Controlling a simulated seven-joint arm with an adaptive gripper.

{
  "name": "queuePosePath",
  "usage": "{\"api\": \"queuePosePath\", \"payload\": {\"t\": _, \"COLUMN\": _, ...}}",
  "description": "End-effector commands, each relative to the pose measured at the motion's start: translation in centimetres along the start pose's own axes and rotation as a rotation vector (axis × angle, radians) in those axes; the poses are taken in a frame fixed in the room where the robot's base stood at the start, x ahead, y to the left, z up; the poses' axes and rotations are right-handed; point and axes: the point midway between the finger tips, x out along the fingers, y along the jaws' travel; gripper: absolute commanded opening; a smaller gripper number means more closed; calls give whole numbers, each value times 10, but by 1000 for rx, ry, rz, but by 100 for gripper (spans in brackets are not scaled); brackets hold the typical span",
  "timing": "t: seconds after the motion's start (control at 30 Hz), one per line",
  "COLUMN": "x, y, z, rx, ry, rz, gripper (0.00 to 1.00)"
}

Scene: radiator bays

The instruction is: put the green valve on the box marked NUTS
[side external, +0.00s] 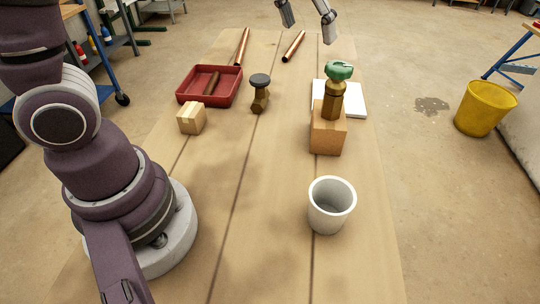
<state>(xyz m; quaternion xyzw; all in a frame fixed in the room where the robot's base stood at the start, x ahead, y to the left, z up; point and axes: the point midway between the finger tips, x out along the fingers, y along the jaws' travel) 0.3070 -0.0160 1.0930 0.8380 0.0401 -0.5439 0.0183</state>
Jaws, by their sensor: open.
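The green valve, with a green handle and brass body (331,104), stands upright on top of a brown cardboard box (327,138) right of the table's middle. No marking is readable on either box, so I cannot tell which is NUTS. My gripper (309,32) is open and empty at the top edge of the view, apart from the valve and beyond it. Its upper part is out of view.
A black-topped brass valve (260,95) stands left of the larger box. A red tray (226,99) holds a brown rod. Copper pipes (294,46) lie at the back. A white flat item (353,101) is behind the larger box; a white cup (331,206) stands in front.

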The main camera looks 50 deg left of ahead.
Motion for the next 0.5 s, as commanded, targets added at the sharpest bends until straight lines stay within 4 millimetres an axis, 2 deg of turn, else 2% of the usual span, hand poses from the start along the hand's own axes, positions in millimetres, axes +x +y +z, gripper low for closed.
{"api": "queuePosePath", "payload": {"t": 0.03, "x": -14, "y": -8, "z": 16, "rx": 9, "ry": 16, "rz": -1, "gripper": 70}}
{"api": "queuePosePath", "payload": {"t": 0.13, "x": -31, "y": -20, "z": 56, "rx": 33, "ry": 39, "rz": 7, "gripper": 70}}
{"api": "queuePosePath", "payload": {"t": 0.2, "x": -35, "y": -25, "z": 84, "rx": 47, "ry": 53, "rz": 18, "gripper": 70}}
{"api": "queuePosePath", "payload": {"t": 0.3, "x": -35, "y": -28, "z": 117, "rx": 61, "ry": 66, "rz": 34, "gripper": 70}}
{"api": "queuePosePath", "payload": {"t": 0.4, "x": -31, "y": -28, "z": 134, "rx": 70, "ry": 74, "rz": 47, "gripper": 70}}
{"api": "queuePosePath", "payload": {"t": 0.5, "x": -30, "y": -28, "z": 141, "rx": 73, "ry": 73, "rz": 51, "gripper": 70}}
